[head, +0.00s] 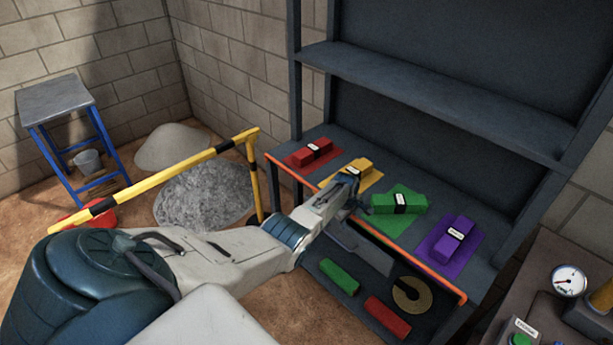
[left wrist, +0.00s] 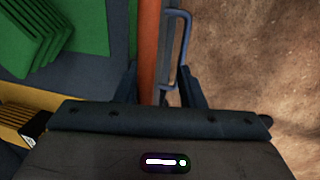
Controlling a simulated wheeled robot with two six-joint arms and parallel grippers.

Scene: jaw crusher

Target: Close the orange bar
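The orange bar (head: 430,272) runs along the front edge of the dark shelf unit's worktop in the head view. In the left wrist view the orange bar (left wrist: 148,45) stands upright in the picture, with a thin blue-grey loop handle (left wrist: 179,50) beside it on the right. My left gripper (head: 352,190) is at the worktop's front edge, near the middle of the bar. In the left wrist view its fingers (left wrist: 160,80) are apart, one on each side of the bar and handle. Whether they touch either is unclear. My right gripper is not seen.
Red (head: 312,150), yellow (head: 350,172), green (head: 399,203) and purple (head: 453,238) blocks sit on coloured mats behind the bar. A lower shelf holds a green block (head: 339,277), a red block (head: 387,317) and a tan ring (head: 412,295). A yellow-black barrier (head: 160,177) stands left.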

